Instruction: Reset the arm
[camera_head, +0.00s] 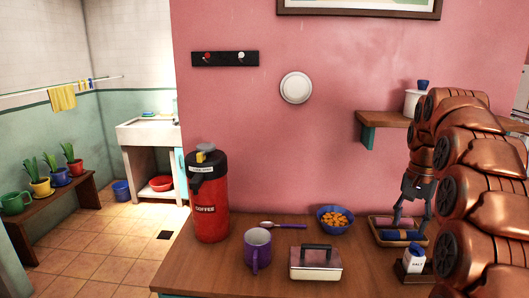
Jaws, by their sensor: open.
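My copper arm fills the right side of the view. My gripper (411,216) points down with its two fingers apart, above or at a small wooden tray (382,238) on the counter. The tray holds rolled items, a dark blue one (400,235) among them. I see nothing held between the fingers. I cannot tell whether the fingertips touch the tray or its contents. My arm hides the counter's right end.
The wooden counter (215,270) bears a red coffee dispenser (210,210), a purple mug (257,250), a lidded box (315,262), a spoon (285,226), a blue bowl (335,228) and a salt carton (414,259). A wall shelf (380,118) with a white pot (412,102) is close to my arm.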

